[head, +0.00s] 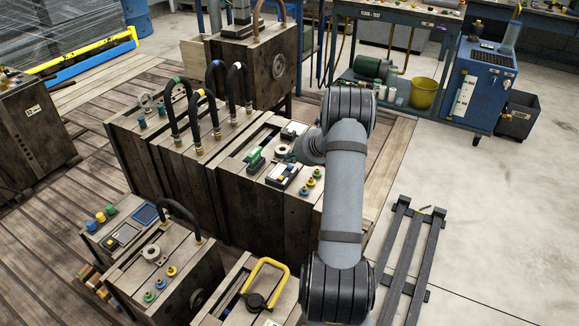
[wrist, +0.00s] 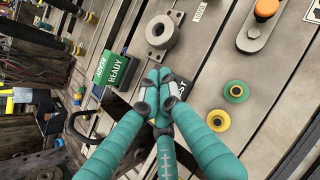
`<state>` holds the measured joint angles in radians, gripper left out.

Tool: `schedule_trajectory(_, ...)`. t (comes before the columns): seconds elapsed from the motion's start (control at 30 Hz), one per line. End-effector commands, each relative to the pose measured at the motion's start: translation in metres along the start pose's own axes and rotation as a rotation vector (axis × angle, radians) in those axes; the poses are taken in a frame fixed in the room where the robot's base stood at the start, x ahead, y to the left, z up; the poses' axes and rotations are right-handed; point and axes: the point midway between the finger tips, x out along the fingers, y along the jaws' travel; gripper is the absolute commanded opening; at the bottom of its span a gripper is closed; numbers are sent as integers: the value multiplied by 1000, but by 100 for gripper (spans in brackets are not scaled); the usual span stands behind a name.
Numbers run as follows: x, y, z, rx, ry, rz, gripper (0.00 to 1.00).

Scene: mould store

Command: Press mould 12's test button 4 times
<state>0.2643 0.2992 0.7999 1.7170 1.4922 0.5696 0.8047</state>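In the wrist view, my gripper (wrist: 158,84) has its teal fingers brought together, with nothing seen between them. The fingertips are over a small dark unit with a white-lettered label (wrist: 181,92), of which only "ST" reads. The test button is hidden under the fingertips, so I cannot tell whether they touch it. A green display reading READY (wrist: 116,69) stands just left of the fingertips. In the head view, the green display (head: 255,158) is on top of the wooden mould block (head: 233,196); my arm hides most of the gripper. I cannot read a mould number.
A grey ring (wrist: 161,31) and an orange knob (wrist: 266,9) sit beyond the fingers. A green-yellow fitting (wrist: 236,92) and a yellow one (wrist: 218,120) lie to the right. Tall black hoses (head: 240,88) rise behind the display. Clear floor (head: 490,190) lies right.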

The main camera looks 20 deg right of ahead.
Motion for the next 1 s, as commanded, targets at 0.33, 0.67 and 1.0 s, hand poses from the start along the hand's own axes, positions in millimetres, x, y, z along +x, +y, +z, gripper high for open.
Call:
schedule_trajectory(0.33, 0, 0, 0, 0, 0, 0, 0)
schedule_trajectory(0.67, 6, 0, -7, 0, 0, 0, 0)
schedule_trajectory(1.0, 6, 0, -6, 0, 0, 0, 0)
